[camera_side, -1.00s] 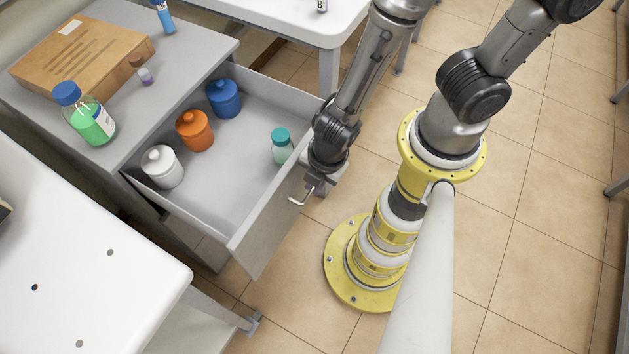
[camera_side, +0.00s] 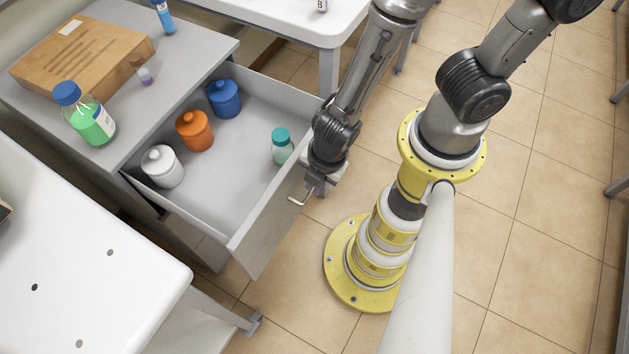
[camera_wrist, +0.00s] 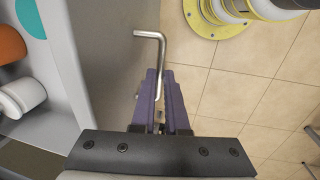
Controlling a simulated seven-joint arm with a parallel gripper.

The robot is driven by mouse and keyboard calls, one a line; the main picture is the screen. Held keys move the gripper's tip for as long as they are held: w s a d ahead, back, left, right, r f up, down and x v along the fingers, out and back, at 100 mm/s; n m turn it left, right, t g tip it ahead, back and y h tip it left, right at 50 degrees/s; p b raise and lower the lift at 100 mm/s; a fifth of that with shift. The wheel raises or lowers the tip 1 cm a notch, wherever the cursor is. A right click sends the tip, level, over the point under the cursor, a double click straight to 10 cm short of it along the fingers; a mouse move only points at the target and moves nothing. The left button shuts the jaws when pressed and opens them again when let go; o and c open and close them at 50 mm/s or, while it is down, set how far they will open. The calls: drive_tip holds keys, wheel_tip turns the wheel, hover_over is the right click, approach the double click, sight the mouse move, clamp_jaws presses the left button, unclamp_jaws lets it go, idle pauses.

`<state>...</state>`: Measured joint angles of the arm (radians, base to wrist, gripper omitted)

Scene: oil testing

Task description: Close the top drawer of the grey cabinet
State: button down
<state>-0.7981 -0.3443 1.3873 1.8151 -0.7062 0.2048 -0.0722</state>
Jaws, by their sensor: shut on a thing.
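The top drawer (camera_side: 216,192) of the grey cabinet (camera_side: 190,57) is pulled far out. Its front panel (camera_side: 266,234) faces the lower right in the side view. A white jar (camera_side: 163,168), an orange jar (camera_side: 194,132), a blue jar (camera_side: 223,99) and a teal-capped bottle (camera_side: 281,147) stand inside it. My gripper (camera_side: 316,184) is at the drawer front. In the wrist view, my gripper (camera_wrist: 162,80) is shut on the bent metal drawer handle (camera_wrist: 152,36), whose free end sticks out past the fingertips.
A white table (camera_side: 70,270) is at the lower left, another (camera_side: 290,20) at the back. Tiled floor lies to the right.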

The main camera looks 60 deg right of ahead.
sight(202, 128)
drive_tip(key=w, duration=3)
drive_tip(key=shift+w, duration=0.15)
drive_tip(key=shift+r, duration=0.1)
drive_tip(key=c, duration=1.1)
unclamp_jaws()
drive_tip(key=shift+w, duration=0.1)
drive_tip(key=shift+o, duration=0.9)
wheel_tip(202, 128, up, 14)
drive_tip(key=s, duration=0.2)
drive_tip(key=shift+s+f, duration=0.25)
drive_tip(key=shift+s, duration=0.15)
